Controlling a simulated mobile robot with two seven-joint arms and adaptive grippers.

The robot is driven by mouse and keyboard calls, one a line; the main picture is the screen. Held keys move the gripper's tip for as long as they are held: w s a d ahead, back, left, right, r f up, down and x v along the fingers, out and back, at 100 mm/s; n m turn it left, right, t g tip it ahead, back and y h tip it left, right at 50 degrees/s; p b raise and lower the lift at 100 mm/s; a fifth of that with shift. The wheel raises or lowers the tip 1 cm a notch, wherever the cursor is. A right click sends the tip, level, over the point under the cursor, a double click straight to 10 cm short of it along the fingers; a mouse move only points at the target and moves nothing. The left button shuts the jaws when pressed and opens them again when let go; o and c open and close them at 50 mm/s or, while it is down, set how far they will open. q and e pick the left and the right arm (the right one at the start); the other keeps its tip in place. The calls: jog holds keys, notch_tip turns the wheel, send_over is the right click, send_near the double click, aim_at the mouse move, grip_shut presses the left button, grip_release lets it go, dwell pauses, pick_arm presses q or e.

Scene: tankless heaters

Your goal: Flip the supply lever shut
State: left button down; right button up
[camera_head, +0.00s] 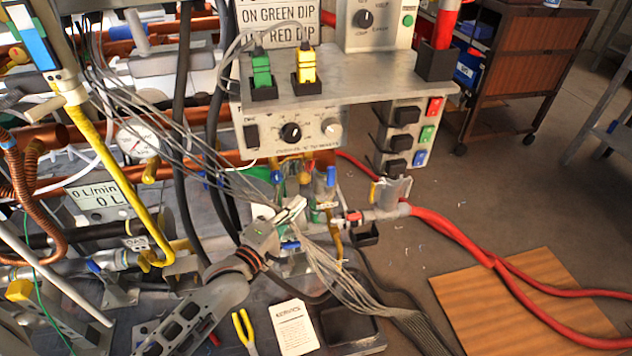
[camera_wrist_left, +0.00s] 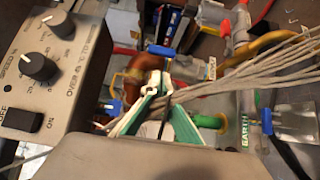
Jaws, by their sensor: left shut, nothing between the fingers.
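Several valve levers show, and I cannot tell from any label which one is the supply lever. In the head view, a blue lever (camera_head: 331,176) stands on the pipework below the control panel, and another blue lever (camera_head: 290,246) sits lower, by my gripper. A red valve part (camera_head: 353,217) is to the right on the pipe to the red hose. My left gripper (camera_head: 294,211) is shut and empty among grey cables, beside these valves. In the left wrist view, a blue lever (camera_wrist_left: 161,51) lies just beyond the fingertips (camera_wrist_left: 157,82); contact cannot be told. My right gripper is out of view.
Grey cables (camera_head: 325,265) hang across the valve area, near my left gripper. The control panel (camera_head: 290,132) and shelf overhang it. A service card (camera_head: 293,327) and yellow-handled pliers (camera_head: 244,329) lie below. Open floor is at the right, with red hoses (camera_head: 470,246).

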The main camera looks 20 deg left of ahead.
aim_at(331, 176)
pick_arm(q)
jog(key=w+d+b, duration=0.2)
jog(key=w, duration=0.7)
jog(key=shift+w+b, duration=0.3)
jog(key=shift+w, duration=0.05)
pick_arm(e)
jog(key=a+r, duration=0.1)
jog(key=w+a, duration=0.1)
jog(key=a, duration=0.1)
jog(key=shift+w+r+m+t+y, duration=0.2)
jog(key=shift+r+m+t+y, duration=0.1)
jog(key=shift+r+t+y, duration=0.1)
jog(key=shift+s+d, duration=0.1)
